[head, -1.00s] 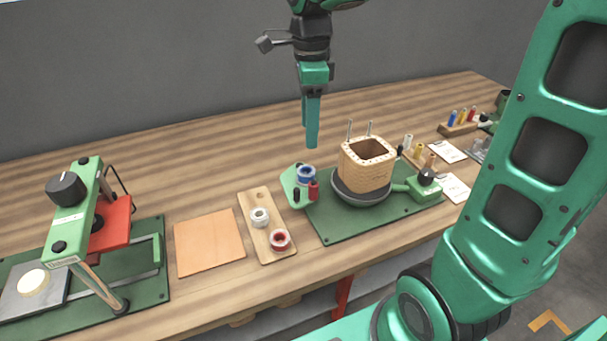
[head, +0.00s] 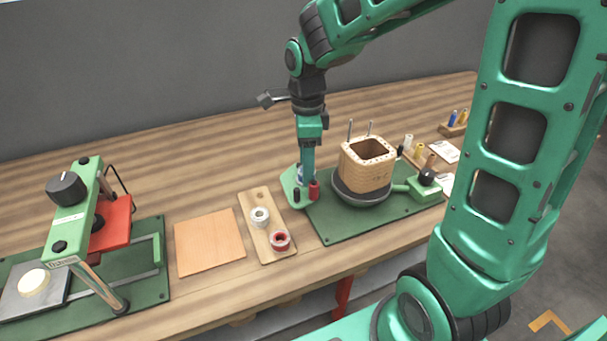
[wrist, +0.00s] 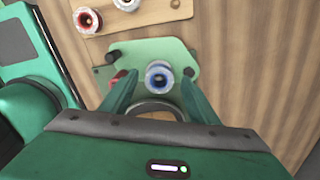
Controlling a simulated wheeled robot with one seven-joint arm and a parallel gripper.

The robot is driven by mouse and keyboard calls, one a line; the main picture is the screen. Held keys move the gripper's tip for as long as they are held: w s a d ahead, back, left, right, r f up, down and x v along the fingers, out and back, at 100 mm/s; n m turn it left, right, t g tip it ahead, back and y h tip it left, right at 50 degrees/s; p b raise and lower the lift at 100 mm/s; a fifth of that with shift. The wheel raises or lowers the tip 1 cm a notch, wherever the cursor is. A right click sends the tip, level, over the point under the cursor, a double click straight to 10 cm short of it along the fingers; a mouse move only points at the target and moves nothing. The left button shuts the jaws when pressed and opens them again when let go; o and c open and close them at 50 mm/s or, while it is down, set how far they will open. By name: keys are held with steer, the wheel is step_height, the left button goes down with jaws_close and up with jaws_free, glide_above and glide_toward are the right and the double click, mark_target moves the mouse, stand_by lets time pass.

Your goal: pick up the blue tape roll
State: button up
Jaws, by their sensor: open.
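The blue tape roll (wrist: 159,76) sits on a pale green plate (wrist: 178,50) and shows clearly in the wrist view. In the head view my gripper (head: 307,182) hides most of it, and only a sliver of the roll (head: 299,175) shows. In the wrist view my gripper (wrist: 160,88) is open, pointing down, with one finger to the left of the roll and one to the right. I cannot tell whether the fingers touch it.
A red spool (head: 314,189) and a black peg (head: 297,194) stand close by the roll. A wooden block (head: 366,165) on a turntable stands just right. A wooden board (head: 253,205) with white (head: 260,215) and red (head: 280,240) rolls lies to the left.

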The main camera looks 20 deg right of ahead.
steer(key=shift+f, duration=0.15)
steer(key=c, duration=1.1)
step_height(320, 180, up, 4)
steer(key=shift+r, duration=0.2)
steer(key=s+a+r, duration=0.6)
steer(key=a, duration=0.3)
steer(key=shift+s+a+r, duration=0.3)
steer(key=shift+s, duration=0.05)
